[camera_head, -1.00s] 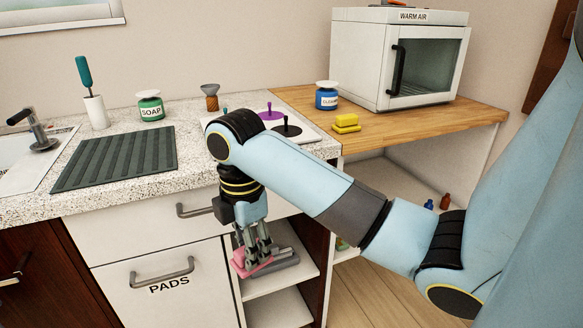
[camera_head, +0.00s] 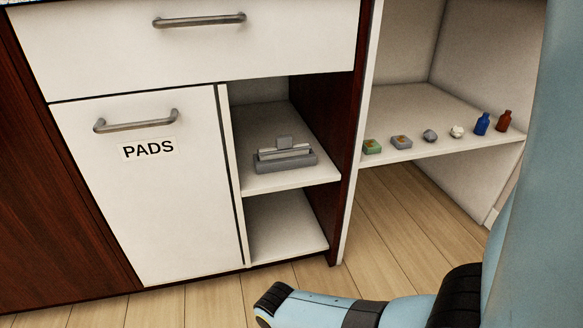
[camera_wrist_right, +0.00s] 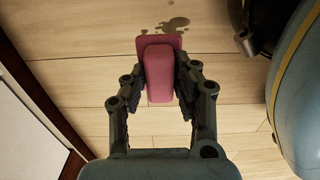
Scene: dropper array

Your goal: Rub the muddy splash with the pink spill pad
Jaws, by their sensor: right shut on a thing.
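The pink spill pad (camera_wrist_right: 160,75) is in the right wrist view, a pink grip block on a wider flat pink base. My right gripper (camera_wrist_right: 161,66) is shut on its block, with a finger on each side. The muddy splash (camera_wrist_right: 176,22) is a few dark brown blots on the wooden floor, just beyond the pad's far edge in the right wrist view. The pad may hide part of it; I cannot tell whether the pad touches the floor. In the head view only my right arm shows at the bottom, without its gripper. My left gripper is not in view.
A grey holder (camera_head: 287,163) sits on the open shelf beside the PADS door (camera_head: 150,200). The floor (camera_head: 400,230) in front is clear. My base shows at the right of the wrist view.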

